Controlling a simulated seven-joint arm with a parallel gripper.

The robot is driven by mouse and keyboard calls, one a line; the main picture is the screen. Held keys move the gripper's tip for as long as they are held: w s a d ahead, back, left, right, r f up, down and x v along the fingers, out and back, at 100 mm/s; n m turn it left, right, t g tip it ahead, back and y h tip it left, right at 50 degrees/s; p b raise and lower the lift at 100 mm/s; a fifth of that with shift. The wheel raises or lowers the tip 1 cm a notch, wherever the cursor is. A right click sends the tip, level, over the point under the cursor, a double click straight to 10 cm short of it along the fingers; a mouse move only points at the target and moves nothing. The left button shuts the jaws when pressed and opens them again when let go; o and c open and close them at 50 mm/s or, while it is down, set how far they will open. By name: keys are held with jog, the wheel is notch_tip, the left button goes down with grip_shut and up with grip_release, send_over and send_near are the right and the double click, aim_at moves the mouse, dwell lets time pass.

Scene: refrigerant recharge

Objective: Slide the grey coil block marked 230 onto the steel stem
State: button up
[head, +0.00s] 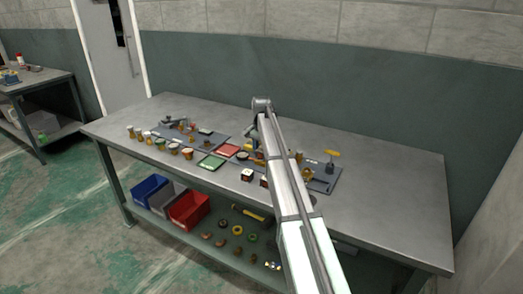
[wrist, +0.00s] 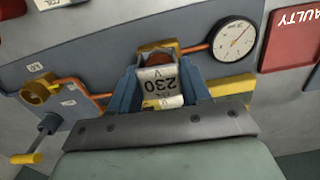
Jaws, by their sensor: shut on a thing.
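In the wrist view my gripper (wrist: 160,88) is shut on the coil block (wrist: 160,80), with one blue finger on each side of it. The block's pale face shows "230 V" upside down, with a yellow patch at its lower edge. Brass-yellow and copper-coloured parts (wrist: 155,48) lie just beyond the block. I cannot make out the steel stem; the block and fingers may cover it. I cannot tell whether the block is around a stem or apart from it. In the head view my arm hides the block and most of the gripper.
A round gauge (wrist: 234,40) stands right of the block on a copper pipe. A red "FAULTY" tray (wrist: 292,36) is at the upper right. A brass fitting (wrist: 38,92) and yellow-handled crank (wrist: 26,158) are left. A green tray (head: 211,161) and several small parts share the bench (head: 385,205).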

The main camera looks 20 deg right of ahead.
jog(key=shift+f, duration=0.2)
jog(key=o, duration=1.1)
jog(key=shift+o, duration=0.3)
jog(key=shift+o, duration=1.3)
jog(key=shift+r, duration=3.5)
